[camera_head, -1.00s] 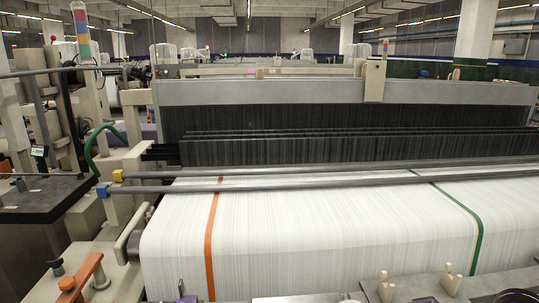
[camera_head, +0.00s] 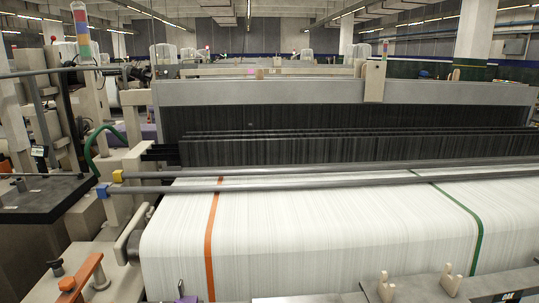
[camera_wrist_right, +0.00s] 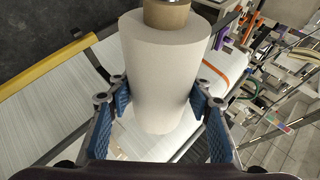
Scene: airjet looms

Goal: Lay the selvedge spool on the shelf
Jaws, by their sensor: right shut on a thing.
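The selvedge spool (camera_wrist_right: 163,72) is a white, slightly tapered package on a brown tube core (camera_wrist_right: 167,14), seen in the right wrist view. My right gripper (camera_wrist_right: 160,105) is shut on it, with a blue-padded finger at each side of the white winding. The spool's far side is hidden. A grey ledge (camera_head: 440,288) with upright pale pegs (camera_head: 385,287) runs along the bottom right of the head view; I cannot tell whether it is the shelf. Neither gripper shows in the head view, and my left gripper is in no view.
A loom with white cloth (camera_head: 330,230) fills the middle of the head view, with grey bars (camera_head: 330,182) across it. An orange lever (camera_head: 80,278) stands at the lower left, near a dark-topped cabinet (camera_head: 45,198). Dark floor (camera_wrist_right: 40,35) shows in the wrist view.

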